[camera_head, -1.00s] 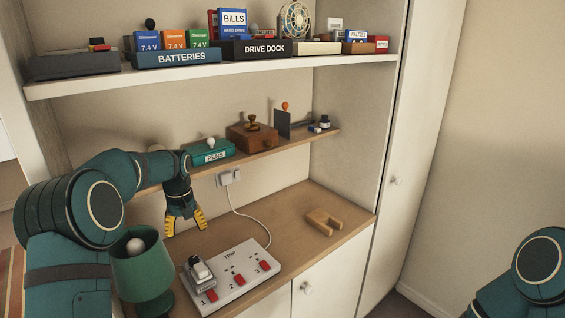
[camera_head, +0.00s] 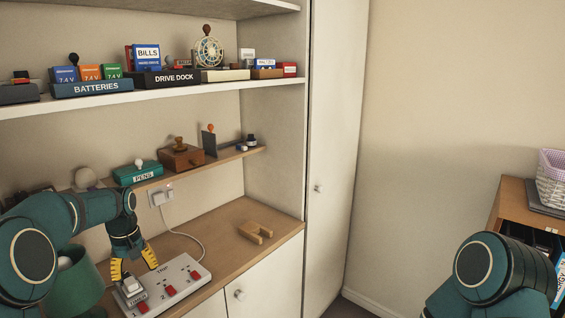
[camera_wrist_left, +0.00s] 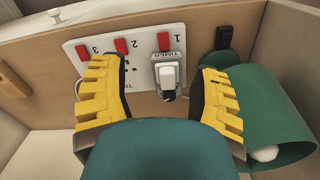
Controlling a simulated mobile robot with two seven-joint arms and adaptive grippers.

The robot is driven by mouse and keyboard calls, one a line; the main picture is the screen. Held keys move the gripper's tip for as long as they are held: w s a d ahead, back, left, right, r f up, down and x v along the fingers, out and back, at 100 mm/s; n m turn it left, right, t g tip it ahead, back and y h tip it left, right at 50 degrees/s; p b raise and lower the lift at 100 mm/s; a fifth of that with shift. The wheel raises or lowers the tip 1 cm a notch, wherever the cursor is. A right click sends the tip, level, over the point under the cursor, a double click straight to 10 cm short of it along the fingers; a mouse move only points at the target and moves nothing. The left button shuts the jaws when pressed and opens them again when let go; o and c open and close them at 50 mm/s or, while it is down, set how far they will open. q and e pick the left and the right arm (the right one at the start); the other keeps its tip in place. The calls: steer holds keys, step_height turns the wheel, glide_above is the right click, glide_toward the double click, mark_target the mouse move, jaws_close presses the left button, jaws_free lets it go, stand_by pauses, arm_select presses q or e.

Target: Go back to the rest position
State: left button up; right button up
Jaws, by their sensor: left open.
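My left gripper (camera_head: 133,268) is open and empty, fingers pointing down, just over the near-left end of the white TRIP power strip (camera_head: 182,271). In the left wrist view its two yellow-padded fingers (camera_wrist_left: 158,75) stand apart, with a small grey and white plugged-in device (camera_wrist_left: 168,75) seen between them. That device (camera_head: 131,288) sits at position 1 of the strip. I cannot tell how high the fingers are above it. My right arm (camera_head: 490,275) shows at the lower right; its gripper is out of view.
A green lamp (camera_head: 75,285) stands close to my left arm. Shelves above hold a PENS box (camera_head: 138,172), a wooden box (camera_head: 181,158) and a BATTERIES tray (camera_head: 93,89). A wooden U-shaped block (camera_head: 256,232) lies on the desk. A wooden cabinet with a basket (camera_head: 551,178) stands at right.

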arm_select(q)
steer(key=s+d+f+m+h+b, duration=0.1)
steer(key=d+f, duration=0.4)
steer(key=f, duration=0.2)
steer(key=s+d+f+m+h, duration=0.1)
steer(key=d+f, duration=0.3)
steer(key=f, duration=0.4)
steer(key=s+d+f+m+t+h+b, duration=0.1)
steer(key=s+d+f+m+b, duration=0.1)
steer(key=s+d+f, duration=1.15)
steer(key=s+d, duration=0.2)
steer(key=s, duration=0.2)
steer(key=s+d+f+h, duration=0.1)
steer(key=s+d+f, duration=0.1)
steer(key=s, duration=0.4)
steer(key=shift+d+m+t+b, duration=0.35)
steer(key=shift+d+m+t, duration=0.05)
steer(key=shift+s, duration=0.1)
